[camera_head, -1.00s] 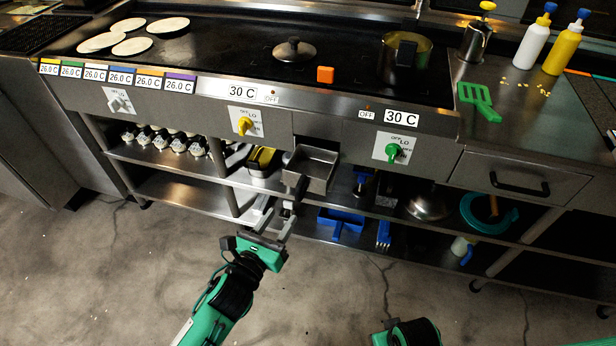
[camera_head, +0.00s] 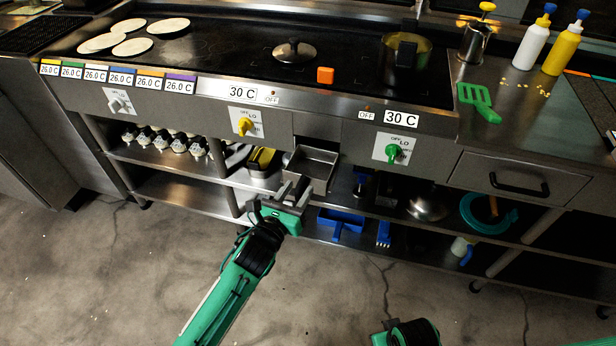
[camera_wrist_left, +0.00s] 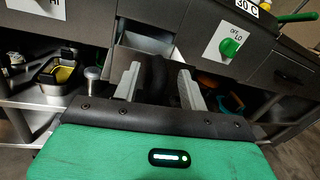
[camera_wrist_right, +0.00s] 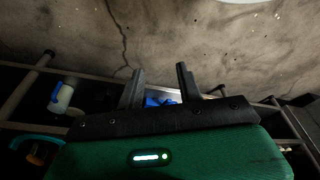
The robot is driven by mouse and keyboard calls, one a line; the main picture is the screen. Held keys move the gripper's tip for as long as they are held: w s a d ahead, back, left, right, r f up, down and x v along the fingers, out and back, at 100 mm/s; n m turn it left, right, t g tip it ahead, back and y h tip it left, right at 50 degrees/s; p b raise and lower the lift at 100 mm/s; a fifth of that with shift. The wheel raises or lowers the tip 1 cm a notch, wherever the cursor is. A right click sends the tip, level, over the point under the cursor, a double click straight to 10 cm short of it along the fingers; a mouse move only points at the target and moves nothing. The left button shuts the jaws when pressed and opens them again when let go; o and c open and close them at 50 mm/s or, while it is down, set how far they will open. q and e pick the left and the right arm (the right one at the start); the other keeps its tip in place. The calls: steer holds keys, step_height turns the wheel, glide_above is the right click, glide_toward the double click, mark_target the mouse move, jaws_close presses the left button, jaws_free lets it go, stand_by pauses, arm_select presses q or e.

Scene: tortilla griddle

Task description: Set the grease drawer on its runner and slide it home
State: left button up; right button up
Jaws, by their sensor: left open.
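The grease drawer (camera_head: 318,158) is an open grey metal box below the griddle front, between the yellow and green knobs. Its empty inside faces up. My left gripper (camera_head: 293,188) is just in front of it and below it, fingers apart. In the left wrist view the drawer (camera_wrist_left: 146,42) shows beyond the open fingers (camera_wrist_left: 160,82), more toward the left finger. I cannot tell whether they touch it. The runner is not clearly visible. My right gripper (camera_wrist_right: 160,88) is open and empty over the floor side, away from the drawer.
A blue tray (camera_head: 341,220) and blue brush (camera_head: 384,234) lie lower right. The green knob (camera_head: 393,152) and yellow knob (camera_head: 244,125) stick out from the panel. The floor in front is clear.

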arm_select(q)
jaws_close()
steer(key=shift+r, duration=0.15)
